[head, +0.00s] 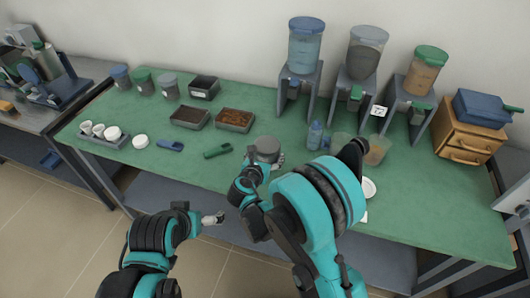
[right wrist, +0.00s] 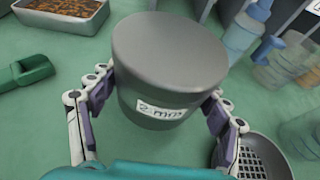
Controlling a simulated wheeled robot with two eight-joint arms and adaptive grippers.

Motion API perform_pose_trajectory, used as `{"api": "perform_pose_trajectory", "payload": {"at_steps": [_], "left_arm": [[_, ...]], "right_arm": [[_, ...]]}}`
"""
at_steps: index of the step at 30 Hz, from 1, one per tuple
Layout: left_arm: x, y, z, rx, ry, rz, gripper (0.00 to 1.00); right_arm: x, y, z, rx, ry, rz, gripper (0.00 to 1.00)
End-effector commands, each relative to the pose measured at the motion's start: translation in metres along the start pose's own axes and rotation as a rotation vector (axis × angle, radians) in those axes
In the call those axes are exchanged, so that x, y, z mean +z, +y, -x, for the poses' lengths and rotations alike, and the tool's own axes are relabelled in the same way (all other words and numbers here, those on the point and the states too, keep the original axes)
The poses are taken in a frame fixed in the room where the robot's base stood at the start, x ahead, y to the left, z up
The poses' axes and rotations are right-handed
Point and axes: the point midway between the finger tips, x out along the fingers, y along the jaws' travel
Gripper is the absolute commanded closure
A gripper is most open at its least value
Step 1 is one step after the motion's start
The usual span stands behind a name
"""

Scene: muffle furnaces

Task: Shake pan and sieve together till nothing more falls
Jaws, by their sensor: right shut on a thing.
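A grey round lidded stack (head: 265,148) with a "2 mm" label is held near the table's front middle. It also shows large in the right wrist view (right wrist: 168,65), upright or nearly so. My right gripper (right wrist: 162,95) is shut on it, with one finger on each side. Whether the sieve and pan are both in this stack, and where they join, I cannot tell. Another grey round dish with a mesh bottom (right wrist: 252,158) lies at the lower right of the wrist view. My left gripper (head: 213,218) is in front of the table edge, apparently empty; its opening is unclear.
Trays of brown material (head: 235,120) (right wrist: 62,12) and a green scoop (head: 217,151) (right wrist: 25,73) lie left of the stack. Dispensers on stands (head: 300,85) line the back. Clear containers (head: 377,150) stand to the right, partly behind my arm. Green table surface (head: 225,178) is free at the front.

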Motion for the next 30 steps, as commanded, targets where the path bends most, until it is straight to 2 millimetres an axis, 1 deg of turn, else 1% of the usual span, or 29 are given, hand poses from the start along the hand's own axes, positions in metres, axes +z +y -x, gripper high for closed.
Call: {"api": "perform_pose_trajectory", "payload": {"at_steps": [1, 3, 5, 11, 13, 18, 20, 22, 27, 30], "left_arm": [[0.001, 0.000, -0.001, 0.000, 0.000, 0.000, 0.00], [0.001, 0.000, -0.001, 0.000, 0.000, 0.000, 0.00], [0.001, 0.000, -0.002, 0.000, 0.000, 0.000, 0.00], [0.004, 0.000, -0.005, 0.000, 0.000, 0.000, 0.00], [0.004, 0.000, -0.005, 0.000, 0.000, 0.000, 0.00], [0.004, 0.000, -0.006, 0.000, 0.000, 0.000, 0.00], [0.005, 0.000, -0.007, 0.000, 0.000, 0.000, 0.00], [0.005, 0.000, -0.007, 0.000, 0.000, 0.000, 0.00], [0.007, 0.000, -0.010, 0.000, 0.000, 0.000, 0.00], [0.007, 0.000, -0.010, 0.000, 0.000, 0.000, 0.00]], "right_arm": [[-0.001, 0.007, 0.002, 0.003, -0.001, 0.001, 0.70], [-0.002, 0.016, 0.005, 0.003, 0.000, 0.002, 0.70], [-0.003, 0.019, 0.005, 0.001, 0.000, 0.001, 0.70], [0.000, -0.003, -0.001, -0.002, -0.001, -0.001, 0.70], [0.000, -0.005, -0.001, 0.000, -0.001, 0.001, 0.70], [-0.002, 0.014, 0.004, 0.003, 0.000, 0.002, 0.70], [-0.003, 0.019, 0.005, 0.002, 0.000, 0.002, 0.70], [-0.002, 0.016, 0.004, -0.001, 0.000, 0.001, 0.70], [0.000, -0.004, -0.002, -0.002, -0.001, 0.000, 0.70], [0.001, -0.006, -0.002, 0.000, -0.001, 0.001, 0.70]]}}
